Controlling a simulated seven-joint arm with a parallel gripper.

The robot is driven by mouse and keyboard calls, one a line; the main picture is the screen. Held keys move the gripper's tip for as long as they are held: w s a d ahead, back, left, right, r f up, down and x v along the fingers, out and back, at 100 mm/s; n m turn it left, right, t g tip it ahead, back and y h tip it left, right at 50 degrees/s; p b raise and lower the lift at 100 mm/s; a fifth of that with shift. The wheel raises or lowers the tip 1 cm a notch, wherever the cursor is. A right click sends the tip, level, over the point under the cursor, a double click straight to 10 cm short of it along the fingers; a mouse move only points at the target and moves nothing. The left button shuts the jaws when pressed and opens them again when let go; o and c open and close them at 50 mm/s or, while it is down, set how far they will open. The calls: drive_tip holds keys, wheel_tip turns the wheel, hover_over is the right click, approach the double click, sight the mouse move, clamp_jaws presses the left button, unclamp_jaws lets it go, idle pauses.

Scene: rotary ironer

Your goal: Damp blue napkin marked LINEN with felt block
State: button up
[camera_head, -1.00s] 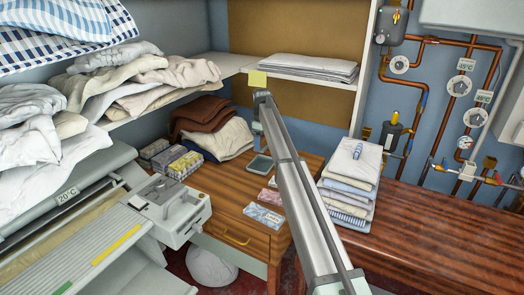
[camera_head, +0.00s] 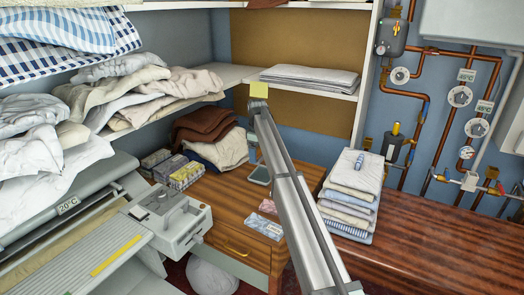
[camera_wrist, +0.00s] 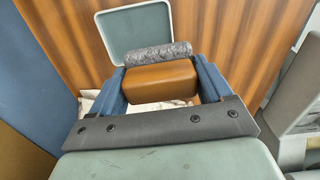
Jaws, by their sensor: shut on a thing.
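My gripper (camera_wrist: 160,85) is shut on a brown block with a speckled grey felt layer, the felt block (camera_wrist: 160,78), in the wrist view. Its blue fingers are on either side of the block. A shallow pale grey-green tray (camera_wrist: 135,27) lies just beyond the block on the wooden top. In the head view my gripper (camera_head: 253,150) is by the same tray (camera_head: 259,175) at the desk's back. I cannot tell whether the block touches anything. No napkin marked LINEN can be made out.
Two small patterned packets (camera_head: 264,226) lie in front of the tray. Small boxes (camera_head: 186,174) and folded brown and cream cloths (camera_head: 218,148) are to its left. A folded linen stack (camera_head: 350,190) stands to the right. The ironer (camera_head: 95,240) is at the left.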

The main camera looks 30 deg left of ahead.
drive_tip(key=s+d+f, duration=0.1)
drive_tip(key=s+d, duration=0.7)
drive_tip(key=s, duration=0.4)
drive_tip(key=s+d+f, duration=0.2)
drive_tip(key=s+d, duration=0.7)
drive_tip(key=s, duration=0.2)
drive_tip(key=shift+s+a+f, duration=0.1)
drive_tip(key=shift+f, duration=1.3)
drive_tip(key=shift+a+f, duration=0.1)
drive_tip(key=shift+f, duration=1.25)
drive_tip(key=shift+f, duration=0.6)
wheel_tip(320, 180, up, 7)
idle(0.6)
